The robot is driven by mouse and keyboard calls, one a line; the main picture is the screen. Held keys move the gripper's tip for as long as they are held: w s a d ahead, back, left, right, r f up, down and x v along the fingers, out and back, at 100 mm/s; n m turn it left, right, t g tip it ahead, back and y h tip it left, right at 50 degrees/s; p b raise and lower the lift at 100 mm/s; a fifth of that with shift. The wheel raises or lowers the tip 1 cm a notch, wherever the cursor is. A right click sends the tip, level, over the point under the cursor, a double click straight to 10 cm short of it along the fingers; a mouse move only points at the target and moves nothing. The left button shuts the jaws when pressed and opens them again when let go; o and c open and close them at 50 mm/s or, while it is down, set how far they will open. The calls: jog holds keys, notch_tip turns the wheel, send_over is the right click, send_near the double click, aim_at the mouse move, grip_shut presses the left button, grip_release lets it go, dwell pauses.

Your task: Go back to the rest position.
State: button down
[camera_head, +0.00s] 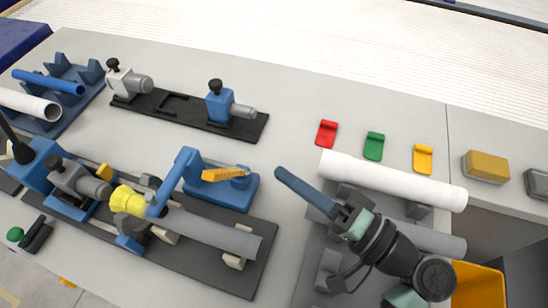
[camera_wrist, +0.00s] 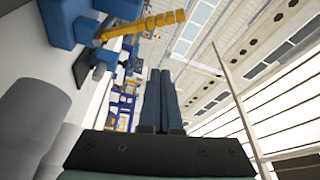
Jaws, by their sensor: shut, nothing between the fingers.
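My gripper (camera_head: 305,190) is in the right part of the head view, above the table and beside the left end of a white pipe (camera_head: 395,181). Its long blue fingers lie together, shut and empty, and point to the upper left. The closed fingers also show in the wrist view (camera_wrist: 160,100). The white pipe and a grey pipe (camera_head: 435,240) lie on a dark rack (camera_head: 329,262). My arm hides part of the grey pipe and the rack.
A fixture with a grey pipe (camera_head: 215,232), a yellow fitting (camera_head: 128,200) and a blue clamp (camera_head: 185,172) stands to the left. Red (camera_head: 327,133), green (camera_head: 373,146) and yellow (camera_head: 423,158) pieces lie behind the white pipe. A yellow bin (camera_head: 480,287) is at lower right. The table's back middle is clear.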

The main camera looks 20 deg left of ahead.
jog(key=w+r+t+h, duration=0.4)
jog(key=w+r+h, duration=0.1)
jog(key=w, duration=0.4)
jog(key=w+d+r+n+t+h, duration=0.1)
jog(key=w+r+t+h, duration=0.2)
jog(key=r, duration=0.5)
jog(key=w+d+r+t+h, duration=0.2)
jog(key=r+t+h, duration=0.15)
jog(key=r, duration=0.35)
jog(key=s+d+r+t+h+p, duration=0.1)
jog(key=s+r+t+h+p, duration=0.1)
jog(key=r, duration=1)
jog(key=s+r+t+h+p, duration=0.2)
jog(key=s+r+t+p, duration=0.3)
jog(key=r, duration=0.6)
jog(key=s+d+r+t+h+p, duration=0.1)
jog(key=s+r+p, duration=0.4)
jog(key=r, duration=0.7)
jog(key=s+t+h, duration=0.1)
jog(key=t, duration=0.1)
jog(key=shift+d+r+t, duration=0.3)
jog(key=shift+d+t, duration=0.05)
